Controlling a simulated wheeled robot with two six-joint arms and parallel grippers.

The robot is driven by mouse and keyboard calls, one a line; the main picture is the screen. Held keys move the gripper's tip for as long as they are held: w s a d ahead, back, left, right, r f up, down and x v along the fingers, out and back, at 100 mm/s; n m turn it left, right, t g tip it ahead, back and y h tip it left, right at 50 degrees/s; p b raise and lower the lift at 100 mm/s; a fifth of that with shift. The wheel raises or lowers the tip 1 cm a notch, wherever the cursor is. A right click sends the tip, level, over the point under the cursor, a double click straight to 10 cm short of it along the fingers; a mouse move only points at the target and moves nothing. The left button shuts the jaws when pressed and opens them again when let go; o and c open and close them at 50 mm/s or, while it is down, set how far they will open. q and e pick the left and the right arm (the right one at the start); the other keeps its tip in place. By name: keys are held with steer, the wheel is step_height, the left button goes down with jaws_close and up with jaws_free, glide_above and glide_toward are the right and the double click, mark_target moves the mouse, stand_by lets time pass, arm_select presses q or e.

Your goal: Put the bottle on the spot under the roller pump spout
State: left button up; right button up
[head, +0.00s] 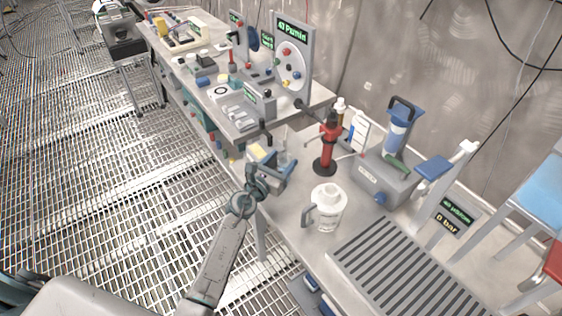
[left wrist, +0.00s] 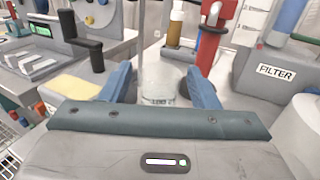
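My left gripper (head: 279,163) is over the near edge of the grey bench, left of the red stand. In the left wrist view its two blue fingers (left wrist: 160,80) are apart, with a clear bottle (left wrist: 161,92) with printed marks between them. The fingers appear closed on its sides; its lower part is hidden by the gripper body. In the head view the clear bottle is hard to make out. The roller pump (head: 291,66) has a disc with coloured rollers and a green display, on the farther bench. Its spout and the spot are not clear. My right gripper is not in view.
A white jug (head: 327,207) stands right of my left arm. A red stand (head: 326,150), a grey filter unit (head: 384,181) and a slatted grey tray (head: 405,270) share the near bench. A black crank (left wrist: 80,35) shows left of the fingers in the wrist view.

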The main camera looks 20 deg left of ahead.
arm_select(q)
steer(key=shift+s+r, duration=0.15)
steer(key=shift+r, duration=0.05)
steer(key=v, duration=1.1)
steer(key=shift+s+a+b, duration=0.2)
steer(key=shift+s+b, duration=0.15)
steer(key=shift+b, duration=0.05)
